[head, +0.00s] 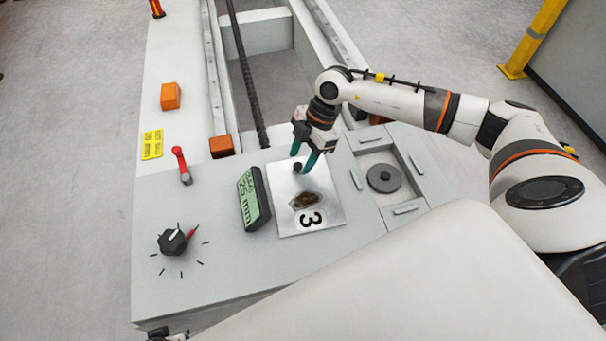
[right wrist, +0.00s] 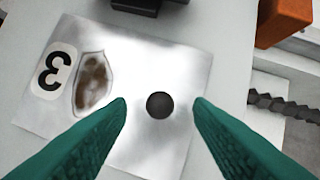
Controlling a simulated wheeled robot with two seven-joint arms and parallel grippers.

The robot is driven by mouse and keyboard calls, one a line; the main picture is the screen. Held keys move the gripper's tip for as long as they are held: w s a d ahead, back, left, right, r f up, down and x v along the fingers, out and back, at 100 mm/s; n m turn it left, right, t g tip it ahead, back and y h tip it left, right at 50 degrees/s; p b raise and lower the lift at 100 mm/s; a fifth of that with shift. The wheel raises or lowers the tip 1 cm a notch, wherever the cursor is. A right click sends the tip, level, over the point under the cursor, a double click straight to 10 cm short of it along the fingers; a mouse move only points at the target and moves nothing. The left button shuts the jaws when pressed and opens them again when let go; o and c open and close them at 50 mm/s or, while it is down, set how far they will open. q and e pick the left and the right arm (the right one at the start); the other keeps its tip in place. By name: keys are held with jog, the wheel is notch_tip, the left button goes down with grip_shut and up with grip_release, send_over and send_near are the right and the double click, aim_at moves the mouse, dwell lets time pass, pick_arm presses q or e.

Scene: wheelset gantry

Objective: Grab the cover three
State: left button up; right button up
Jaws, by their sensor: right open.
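The cover three is a silvery square plate (head: 325,225) with a black 3 on a white label, a brown stain and a dark round knob (head: 297,167). It lies on the grey top of the machine. My right gripper (head: 304,163) is over the plate's far part, at the knob. In the right wrist view the plate (right wrist: 195,60) lies below, and the knob (right wrist: 160,105) shows between the two open green fingers of my right gripper (right wrist: 160,108). I cannot tell how far the fingertips are above the plate. My left gripper is not in view.
A display (head: 253,198) stands close left of the plate. A square recess with a dark round part (head: 384,178) is to its right. A red lever (head: 182,165), a black dial (head: 173,242) and orange blocks (head: 221,146) are on the left. Rails and a threaded rod (head: 247,75) run behind.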

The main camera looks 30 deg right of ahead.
jog(key=shift+x, duration=0.95)
jog(key=shift+c, duration=0.2)
jog(key=shift+r, duration=0.1)
grip_shut()
